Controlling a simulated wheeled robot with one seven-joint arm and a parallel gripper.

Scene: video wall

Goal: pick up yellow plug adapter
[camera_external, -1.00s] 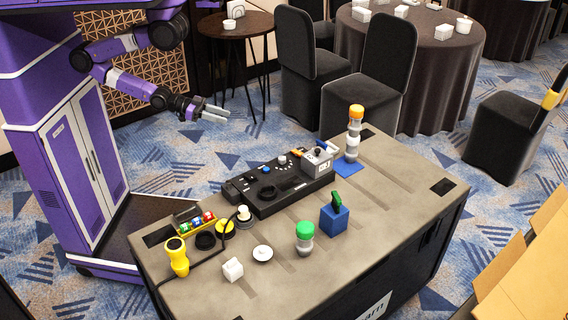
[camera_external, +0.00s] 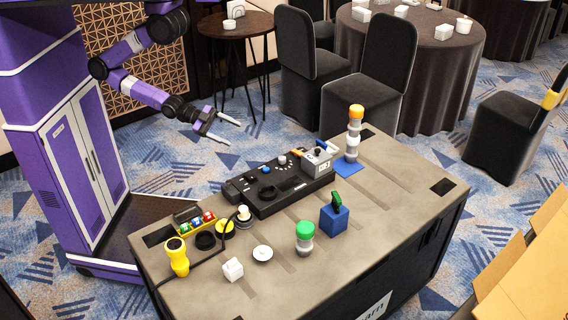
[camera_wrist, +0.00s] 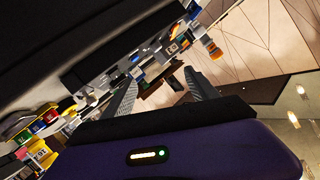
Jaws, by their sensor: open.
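A yellow, club-shaped piece with a round head (camera_external: 177,257) stands at the near left of the grey table (camera_external: 400,205). A low yellow round piece (camera_external: 225,229) lies right of it, beside a black ring. I cannot tell for sure which is the yellow plug adapter. My gripper (camera_external: 233,133) is open and empty, in the air beyond the table's far left edge, well away from both. In the wrist view the two fingers (camera_wrist: 163,92) are apart with nothing held. Yellow pieces (camera_wrist: 40,150) show at its lower left, partly cut off.
A black control panel (camera_external: 280,186) lies between my gripper and the table's middle. A rack of coloured pieces (camera_external: 197,224), a white cube (camera_external: 233,269), a green-capped jar (camera_external: 305,238), a blue block (camera_external: 334,218) and an orange-topped bottle (camera_external: 354,135) stand around. The table's right part is mostly clear.

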